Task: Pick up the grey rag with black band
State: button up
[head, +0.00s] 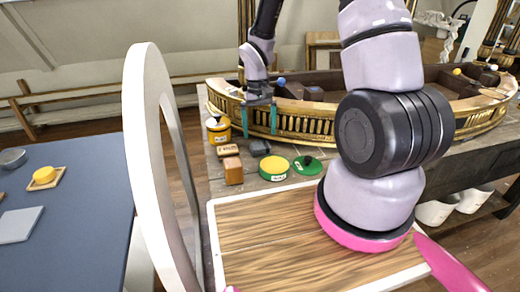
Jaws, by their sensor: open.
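A small dark grey item (260,147), which looks like the folded grey rag, lies on the grey table just in front of the gilt console. A black band on it is too small to make out. My gripper (259,121) is above it, pointing down, with its two teal fingers spread apart and nothing visible between them. The fingertips appear a little above the rag; the exact gap cannot be told.
A yellow tin (219,131), wooden blocks (233,170), a yellow-lidded green tin (274,168) and a green disc (307,165) stand close by. The gilt console's curved rim (310,123) rises behind. A white oval frame (143,130) stands left.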

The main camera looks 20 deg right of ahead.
aim_at(260, 145)
jog(key=shift+s+f, duration=0.15)
jog(key=shift+f, duration=1.25)
jog(key=shift+s+f, duration=0.15)
jog(key=shift+f, duration=1.2)
jog(key=c, duration=1.1)
notch_tip(260, 145, up, 10)
jog(key=o, duration=0.8)
jog(key=c, duration=0.7)
